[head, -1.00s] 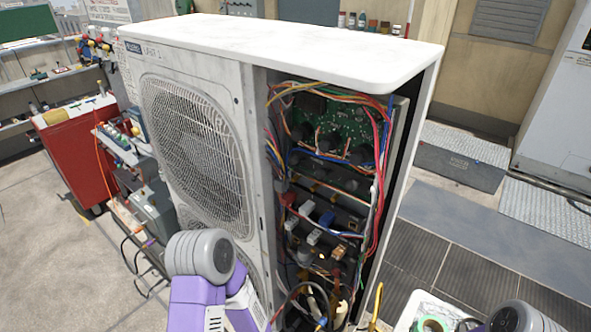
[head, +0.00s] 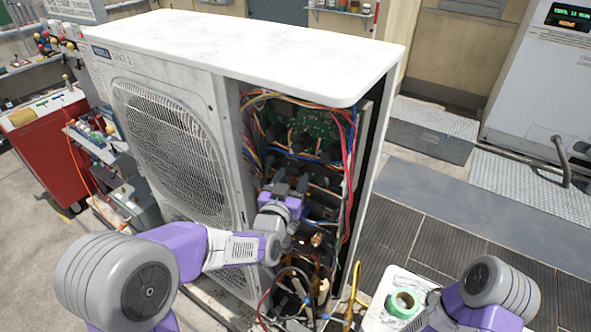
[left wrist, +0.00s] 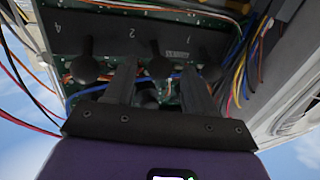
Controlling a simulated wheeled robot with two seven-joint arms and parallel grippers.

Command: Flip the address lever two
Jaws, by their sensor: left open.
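The address levers are dark round knobs on a dark panel marked with numbers. In the left wrist view, lever two (left wrist: 158,66) is the middle knob, beside the figure 2. Another knob by the figure 4 (left wrist: 85,68) is to its left, and a third (left wrist: 211,71) is to its right. My left gripper (head: 290,186) reaches into the open bay of the condenser unit in the head view. Its two fingers (left wrist: 158,83) are open, with lever two between their tips in the picture. Contact cannot be told. My right gripper is outside the views.
The condenser unit (head: 226,55) has an open service bay with loose coloured wires (head: 348,140) along its right side and a green circuit board (head: 314,121) at the top. A white tray with a green tape roll (head: 403,304) stands at lower right. A red cabinet (head: 45,150) is at left.

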